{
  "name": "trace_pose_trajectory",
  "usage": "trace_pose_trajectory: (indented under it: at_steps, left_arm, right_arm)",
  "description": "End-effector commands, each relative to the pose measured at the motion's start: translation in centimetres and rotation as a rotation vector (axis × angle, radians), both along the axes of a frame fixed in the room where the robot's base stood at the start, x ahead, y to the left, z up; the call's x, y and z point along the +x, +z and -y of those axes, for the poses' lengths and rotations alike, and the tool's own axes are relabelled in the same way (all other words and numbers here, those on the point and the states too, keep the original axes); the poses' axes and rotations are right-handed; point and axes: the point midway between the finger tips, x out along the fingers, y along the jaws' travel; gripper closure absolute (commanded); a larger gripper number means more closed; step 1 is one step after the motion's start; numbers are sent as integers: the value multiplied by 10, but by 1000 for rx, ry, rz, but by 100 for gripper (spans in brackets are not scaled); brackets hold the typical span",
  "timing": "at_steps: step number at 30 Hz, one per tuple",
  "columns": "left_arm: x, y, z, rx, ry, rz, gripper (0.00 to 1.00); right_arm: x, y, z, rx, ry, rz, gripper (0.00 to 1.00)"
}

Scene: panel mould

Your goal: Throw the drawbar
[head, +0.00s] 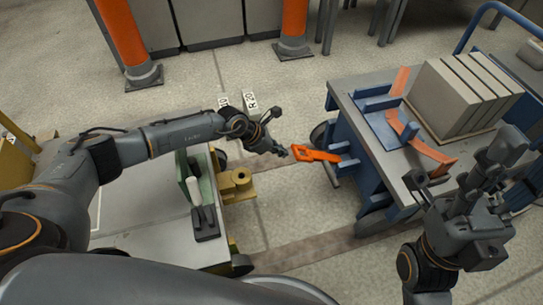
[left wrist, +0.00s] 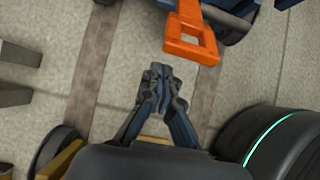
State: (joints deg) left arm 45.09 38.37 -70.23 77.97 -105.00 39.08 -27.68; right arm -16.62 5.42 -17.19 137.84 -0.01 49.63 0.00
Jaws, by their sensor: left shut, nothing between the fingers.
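The orange drawbar (head: 318,154) juts left from the blue cart (head: 345,135) in the head view, its looped end facing my left gripper (head: 283,152). In the left wrist view the drawbar's square loop (left wrist: 192,40) lies ahead and slightly right of my left fingertips (left wrist: 160,74). The left gripper is shut and empty, with a small gap between it and the loop in that view. My right gripper (head: 490,165) is in front of the cart's right side; its fingers are not clear enough to judge.
A low trolley (head: 150,215) with a yellow hitch block (head: 236,184) stands left of the drawbar. Grey panels (head: 450,95) stand on the cart beside an orange strap (head: 425,145). Orange posts (head: 122,35) stand at the back. Bare floor lies between trolley and cart.

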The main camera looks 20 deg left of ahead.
Motion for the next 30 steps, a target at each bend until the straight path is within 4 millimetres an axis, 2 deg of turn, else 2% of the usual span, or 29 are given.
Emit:
trace_pose_trajectory:
  at_steps: [4,17,22,25,30]
  left_arm:
    - [2,8,6,2,-2,-3,100]
    - [3,12,7,2,-1,-5,100]
    - [5,20,11,21,-3,-17,100]
    - [7,25,13,43,-2,-32,100]
    - [10,32,17,66,-3,-46,100]
  right_arm:
    - [0,1,0,-1,0,11,53]
    - [1,3,0,-1,0,12,53]
    - [-1,9,0,2,0,14,53]
    - [-2,-2,1,2,1,-36,53]
    - [-3,2,1,4,1,-39,53]
